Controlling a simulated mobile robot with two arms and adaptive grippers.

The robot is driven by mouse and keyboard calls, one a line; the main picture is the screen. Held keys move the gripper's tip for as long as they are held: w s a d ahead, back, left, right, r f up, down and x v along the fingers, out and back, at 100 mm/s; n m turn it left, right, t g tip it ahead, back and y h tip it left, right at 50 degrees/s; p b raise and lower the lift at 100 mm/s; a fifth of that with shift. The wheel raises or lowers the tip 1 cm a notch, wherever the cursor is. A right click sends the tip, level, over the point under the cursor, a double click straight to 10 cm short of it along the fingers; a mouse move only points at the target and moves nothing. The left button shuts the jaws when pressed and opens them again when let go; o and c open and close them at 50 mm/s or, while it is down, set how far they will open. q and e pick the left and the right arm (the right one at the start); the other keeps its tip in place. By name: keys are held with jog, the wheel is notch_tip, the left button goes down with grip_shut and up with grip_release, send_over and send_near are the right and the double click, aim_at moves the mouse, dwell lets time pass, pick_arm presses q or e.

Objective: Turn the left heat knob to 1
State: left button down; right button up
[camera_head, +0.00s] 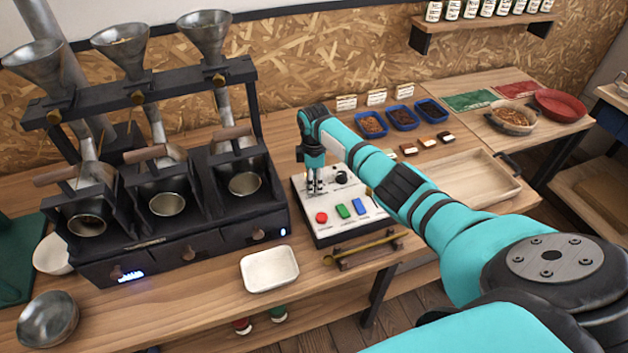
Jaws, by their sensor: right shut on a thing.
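A white control box (347,212) stands on the workbench, right of the black roaster. Its sloped top carries a red button (321,217), a green button (342,211), a blue button (358,206) and a black right knob (341,178). My right gripper (315,190) points down at the upper left of this panel, its fingers shut at the place of the left heat knob. The fingers hide that knob, so its setting cannot be read. My left gripper is out of view.
The black roaster (185,245) with metal funnels stands close on the left. A white tray (269,269) lies in front. A brass-coloured rod on a stand (363,249) sits before the box. Blue bean trays (403,117) and a wooden tray (470,180) are to the right.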

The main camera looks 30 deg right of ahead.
jog(key=shift+w+r, duration=0.1)
jog(key=shift+r, duration=0.05)
dwell(0.3)
jog(key=o, duration=1.2)
jog(key=shift+c, duration=0.2)
notch_tip(320, 180, up, 12)
